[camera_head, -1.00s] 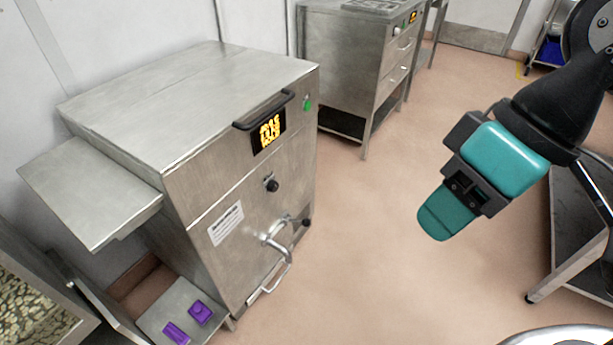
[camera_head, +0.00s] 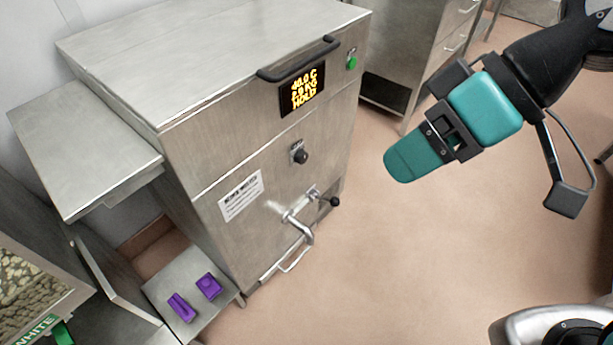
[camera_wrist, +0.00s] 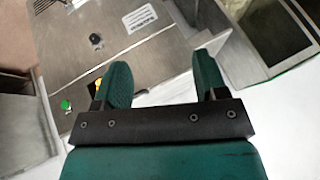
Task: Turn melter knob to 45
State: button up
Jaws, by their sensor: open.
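The melter (camera_head: 255,150) is a steel cabinet at left centre in the head view. Its small black knob (camera_head: 300,155) sits on the front panel below a lit display (camera_head: 302,92) that seems to read 40.0 C, 2.9 KG, HOLD. The knob also shows in the wrist view (camera_wrist: 96,40), beyond my fingers. My gripper (camera_head: 402,162) is to the right of the melter front in the head view, clear of the knob. In the wrist view its two teal fingers (camera_wrist: 166,85) stand apart with nothing between them.
A black lid handle (camera_head: 298,62), a green button (camera_head: 351,62) and a metal tap (camera_head: 298,228) are on the melter. Purple moulds (camera_head: 208,286) lie on the low steel shelf (camera_head: 165,285). Open floor lies right of the melter.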

jog(key=w+a+f+n+t+y+b, duration=0.1)
jog(key=w+a+f+y+b, duration=0.1)
jog(key=f+b, duration=0.4)
jog(key=w+a+f+n+y+b, duration=0.1)
jog(key=w+a+f+b, duration=0.2)
jog(key=f, duration=0.4)
jog(key=m+t+y+b, duration=0.4)
jog(key=t+b, duration=0.6)
jog(key=b, duration=1.8)
send_near(305, 159)
jog(key=p+x, duration=0.2)
jog(key=x, duration=0.6)
jog(key=shift+w+a+r, duration=0.1)
jog(key=shift+w+a, duration=0.05)
jog(key=shift+a, duration=0.3)
jog(key=shift+c, duration=0.2)
jog(key=c, duration=0.9)
